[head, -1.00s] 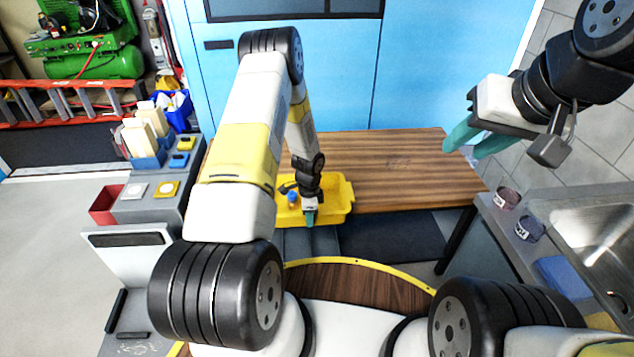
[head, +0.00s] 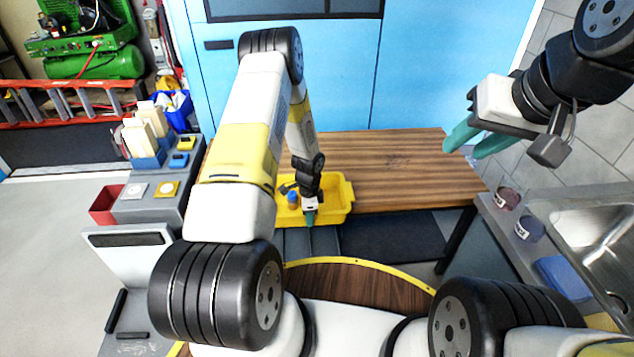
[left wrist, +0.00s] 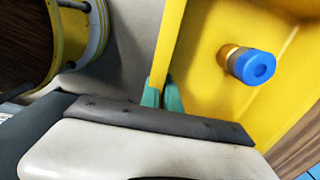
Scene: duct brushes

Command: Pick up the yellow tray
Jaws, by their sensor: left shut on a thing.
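The yellow tray (head: 337,202) is at the front left of the wooden table, partly hidden behind my left arm in the head view. In the left wrist view, the tray (left wrist: 207,55) fills the upper right, with its wall running down between the green fingers. My left gripper (head: 310,217) is shut on the tray's near wall; its fingertips also show in the left wrist view (left wrist: 162,97). A small piece with a blue cap (left wrist: 256,67) and an orange-yellow base is inside the tray. My right gripper (head: 466,140) is raised above the table's right end, its green fingers apart and empty.
The wooden table (head: 405,165) is clear to the right of the tray. A sink (head: 590,235) with two cups (head: 529,229) beside it is at right. A grey stand (head: 150,210) with a red bin (head: 106,205) and small blocks is at left.

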